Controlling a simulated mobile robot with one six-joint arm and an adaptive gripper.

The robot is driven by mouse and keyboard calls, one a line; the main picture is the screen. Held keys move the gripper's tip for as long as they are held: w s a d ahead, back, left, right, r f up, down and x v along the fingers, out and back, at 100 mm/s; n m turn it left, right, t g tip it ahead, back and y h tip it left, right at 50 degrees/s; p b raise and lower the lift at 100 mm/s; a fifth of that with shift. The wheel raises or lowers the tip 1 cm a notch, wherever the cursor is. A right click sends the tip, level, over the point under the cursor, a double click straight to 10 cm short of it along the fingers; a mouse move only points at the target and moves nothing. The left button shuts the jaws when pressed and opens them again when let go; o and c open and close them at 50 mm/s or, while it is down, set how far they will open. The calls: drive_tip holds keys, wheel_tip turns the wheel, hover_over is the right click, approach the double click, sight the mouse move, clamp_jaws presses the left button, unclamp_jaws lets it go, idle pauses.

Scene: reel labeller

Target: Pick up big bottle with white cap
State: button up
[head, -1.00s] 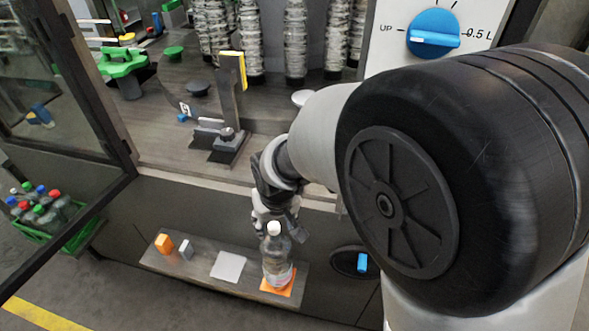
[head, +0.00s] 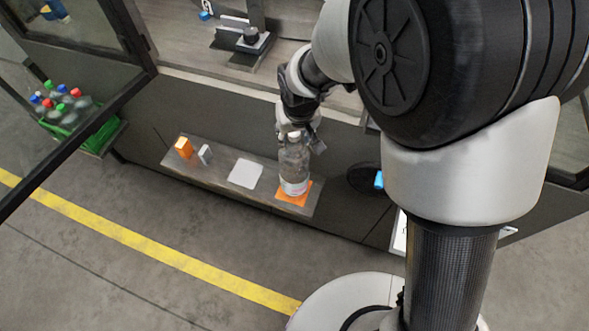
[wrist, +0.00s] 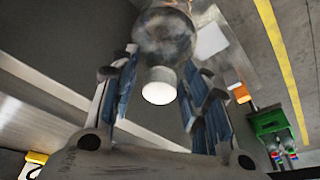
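The big clear bottle with a white cap (head: 294,167) stands upright on an orange square (head: 302,201) near the right end of the narrow shelf. My gripper (head: 299,128) is at the top of the bottle, just behind and around the cap. In the wrist view, my gripper's (wrist: 160,95) two blue-padded fingers are spread, one on each side of the white cap. The bottle (wrist: 165,38) shows beyond the cap, with gaps visible between cap and fingers. The gripper is open and holds nothing that I can see.
The shelf (head: 221,172) also bears a white square (head: 245,173), an orange block (head: 183,147) and a small grey-white block (head: 205,153). A green crate (head: 75,123) of small bottles stands at left, behind an open glass door (head: 80,45). A blue-handled dial is right of the shelf.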

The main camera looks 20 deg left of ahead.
clamp_jaws()
drive_tip(key=shift+s, duration=0.1)
idle(0.7)
